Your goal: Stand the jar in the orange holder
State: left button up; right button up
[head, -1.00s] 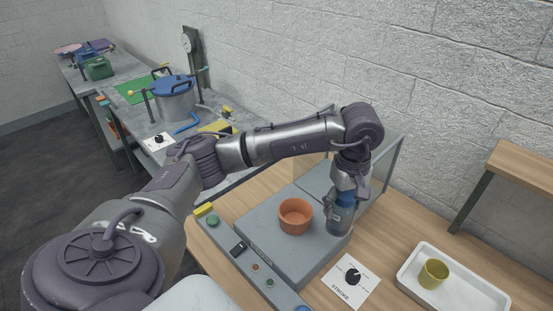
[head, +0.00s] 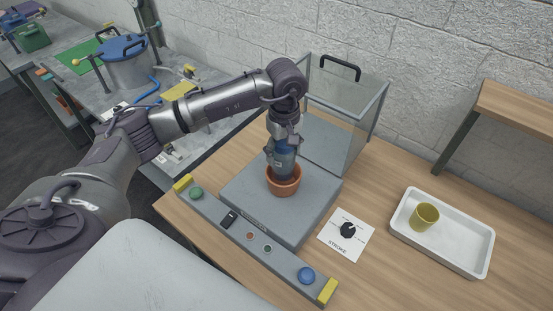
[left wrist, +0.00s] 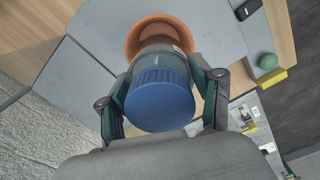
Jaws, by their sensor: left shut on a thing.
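The jar (head: 283,167) has a ribbed blue lid, which fills the middle of the left wrist view (left wrist: 160,98). My left gripper (head: 283,150) is shut on the jar near its lid, with one finger on each side. The jar is upright, and its lower part is inside the orange holder (head: 283,187), a round cup on the grey platform. The holder also shows behind the jar in the left wrist view (left wrist: 138,32). The jar's base is hidden, so I cannot tell whether it touches the bottom. My right gripper is not in view.
A clear box with a black handle (head: 341,66) stands behind the platform (head: 310,205). A control bar with a green button (head: 196,193) and blue button (head: 306,275) runs along the front. To the right are a dial card (head: 347,234) and a white tray (head: 462,256) holding a yellow cup (head: 424,217).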

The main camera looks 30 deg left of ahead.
aim_at(284, 163)
pick_arm(q)
jog(key=f, duration=0.1)
jog(key=f+b, duration=0.1)
jog(key=f, duration=0.1)
jog(key=shift+s+d+f, duration=0.1)
jog(key=shift+s+d, duration=0.05)
jog(key=shift+d, duration=0.1)
jog(key=shift+f+b, duration=0.3)
jog(key=shift+f, duration=0.05)
jog(key=shift+w+a, duration=0.1)
jog(key=shift+w, duration=0.1)
jog(key=shift+s+f, duration=0.1)
jog(key=o, duration=1.3)
jog(key=shift+o, duration=0.9)
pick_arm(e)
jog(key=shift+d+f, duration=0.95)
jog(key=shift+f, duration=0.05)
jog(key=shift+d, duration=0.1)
